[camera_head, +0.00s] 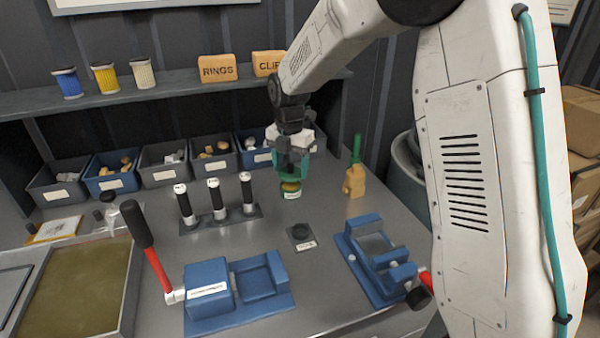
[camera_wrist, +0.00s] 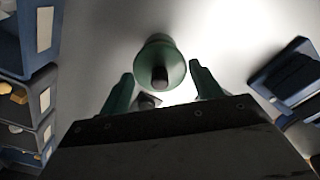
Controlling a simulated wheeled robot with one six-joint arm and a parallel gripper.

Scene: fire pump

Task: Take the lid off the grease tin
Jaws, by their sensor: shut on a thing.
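The grease tin (camera_head: 292,193) is a small green round tin with a pale label, near the back middle of the bench in the head view. Its brownish lid (camera_head: 290,185) shows at the top, right under my fingers. My gripper (camera_head: 291,176) points down over it and is shut on the lid. In the wrist view a round green thing with a dark knob (camera_wrist: 160,60) shows between and beyond my two green fingers (camera_wrist: 160,82). The exact contact is partly hidden. I cannot tell whether the tin touches the bench.
A yellow block with a green stick (camera_head: 354,180) stands close on the right. Black-topped cylinders (camera_head: 215,200) stand on the left. A small dark pad (camera_head: 301,236) and blue fixtures (camera_head: 235,290) lie in front. Part bins (camera_head: 165,165) line the back.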

